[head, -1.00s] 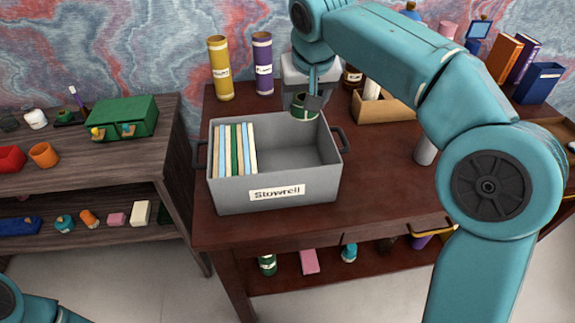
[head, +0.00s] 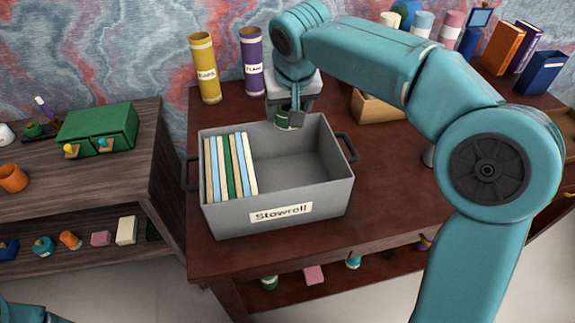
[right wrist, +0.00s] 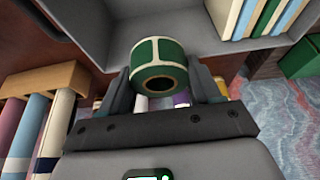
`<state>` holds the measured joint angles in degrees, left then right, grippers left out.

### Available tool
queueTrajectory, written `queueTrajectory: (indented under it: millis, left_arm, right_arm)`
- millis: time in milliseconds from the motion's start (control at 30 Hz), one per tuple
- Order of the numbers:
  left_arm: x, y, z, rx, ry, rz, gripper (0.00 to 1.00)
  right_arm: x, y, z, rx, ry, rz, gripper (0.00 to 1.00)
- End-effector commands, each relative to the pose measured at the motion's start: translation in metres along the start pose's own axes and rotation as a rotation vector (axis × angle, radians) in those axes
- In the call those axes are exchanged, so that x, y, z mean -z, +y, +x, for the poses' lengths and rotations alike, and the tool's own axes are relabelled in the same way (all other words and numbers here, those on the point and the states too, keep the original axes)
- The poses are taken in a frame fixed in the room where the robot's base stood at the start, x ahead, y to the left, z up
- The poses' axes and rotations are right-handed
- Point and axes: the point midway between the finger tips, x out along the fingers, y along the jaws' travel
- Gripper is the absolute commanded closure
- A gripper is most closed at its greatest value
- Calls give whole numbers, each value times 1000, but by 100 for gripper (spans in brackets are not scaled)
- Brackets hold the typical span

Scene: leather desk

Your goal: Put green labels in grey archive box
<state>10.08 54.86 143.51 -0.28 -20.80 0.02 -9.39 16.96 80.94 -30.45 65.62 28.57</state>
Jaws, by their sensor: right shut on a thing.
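The grey archive box (head: 228,221), with a "Stowrell" label on its front, stands open on the dark desk. Several thin books or folders (head: 231,167) stand upright along its left side; the right side looks empty. My right gripper (head: 288,112) is shut on a green label roll (head: 282,120) at the box's back rim, partly hidden by the gripper. The right wrist view shows the green roll (right wrist: 157,52) with pale bands between both fingers, in front of the box wall (right wrist: 112,22). Only a bit of my left arm shows at bottom left; its gripper is out of view.
A yellow tube (head: 205,68) and a purple tube (head: 252,60) stand behind the box. A cardboard tray (head: 375,106) is to its right, with books (head: 503,47) farther right. A side shelf with a green drawer box (head: 98,133) is at left. Desk right of the box is clear.

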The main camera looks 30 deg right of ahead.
Motion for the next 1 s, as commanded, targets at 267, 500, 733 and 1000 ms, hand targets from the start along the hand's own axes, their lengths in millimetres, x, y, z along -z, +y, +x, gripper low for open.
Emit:
queueTrajectory:
  millis: [267, 500, 733, 1000]
  left_arm:
    - [0, -8, 22, 0, 0, 0, 11]
    - [0, -9, 25, 0, 0, 0, 11]
    - [1, -12, 33, 0, 0, 0, 11]
    - [1, -12, 33, 0, 0, 0, 11]
  right_arm:
    - [-32, 0, 73, -1, -2, 1, 67]
    - [-38, -1, 94, 0, 0, 0, 67]
    - [-51, -2, 128, 0, -2, 0, 67]
    - [-51, -2, 131, 1, 1, 1, 67]
